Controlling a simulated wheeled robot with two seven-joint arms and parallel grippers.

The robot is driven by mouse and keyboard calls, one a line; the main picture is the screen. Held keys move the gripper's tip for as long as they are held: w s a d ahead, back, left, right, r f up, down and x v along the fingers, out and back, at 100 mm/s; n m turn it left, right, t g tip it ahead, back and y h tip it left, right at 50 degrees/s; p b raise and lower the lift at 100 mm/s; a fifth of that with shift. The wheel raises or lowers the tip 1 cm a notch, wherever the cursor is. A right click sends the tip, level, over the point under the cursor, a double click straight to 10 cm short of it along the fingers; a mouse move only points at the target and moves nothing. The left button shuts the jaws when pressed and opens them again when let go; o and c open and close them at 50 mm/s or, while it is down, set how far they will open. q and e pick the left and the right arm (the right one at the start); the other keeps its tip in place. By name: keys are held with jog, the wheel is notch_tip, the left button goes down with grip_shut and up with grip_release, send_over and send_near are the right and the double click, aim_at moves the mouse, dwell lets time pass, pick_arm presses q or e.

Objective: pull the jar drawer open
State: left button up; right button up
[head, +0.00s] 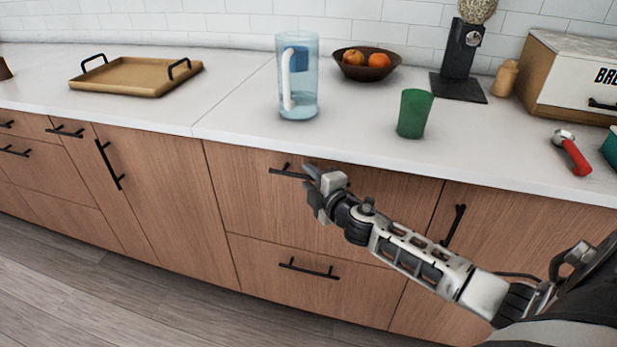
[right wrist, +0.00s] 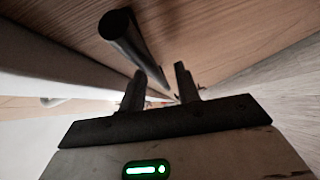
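The upper drawer (head: 385,205) below the counter is closed, its wood front flush with the cabinet. Its black bar handle (head: 285,172) runs across near the top, and its right part is hidden behind my right gripper (head: 312,180). In the right wrist view the handle (right wrist: 125,38) slants down toward the gap between the two fingers (right wrist: 160,88). The fingers are apart, with space beside the bar; I cannot tell whether they touch it. No jars show, and the drawer's inside is hidden. My left gripper is not in view.
A lower drawer has its own handle (head: 309,271). On the counter stand a blue pitcher (head: 309,100), green cup (head: 414,115), fruit bowl (head: 352,71) and tray (head: 130,78). The floor (head: 100,300) in front is clear.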

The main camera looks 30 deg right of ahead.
jog(key=shift+w+f, duration=0.1)
jog(key=shift+w, duration=0.45)
grip_shut()
